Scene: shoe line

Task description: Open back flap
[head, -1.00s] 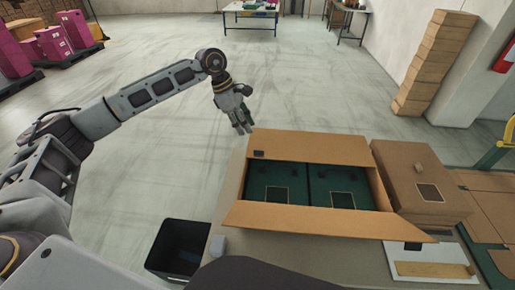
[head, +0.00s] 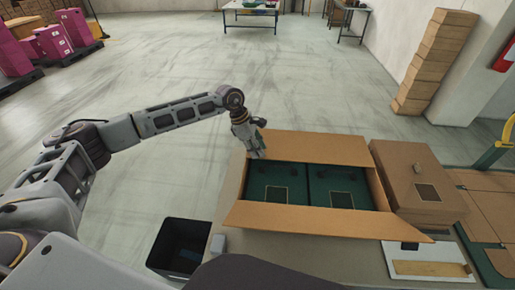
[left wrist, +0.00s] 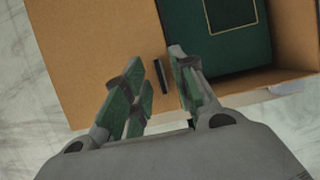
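An open cardboard box (head: 229,196) stands on the table with two green boxes (head: 270,186) side by side inside. Its back flap (head: 320,148) leans outward at the far side, and its front flap (head: 320,221) is folded out toward me. My left gripper (head: 256,153) is at the left end of the back flap. In the left wrist view my left gripper (left wrist: 155,62) is open, its green-padded fingers on either side of a dark mark (left wrist: 161,76) on the cardboard flap (left wrist: 110,40). Contact cannot be told. My right gripper is out of view.
A closed brown carton (head: 420,175) stands right of the open box. A white tray (head: 405,265) lies at the front right. A black bin (head: 182,245) stands on the floor at the left of the table.

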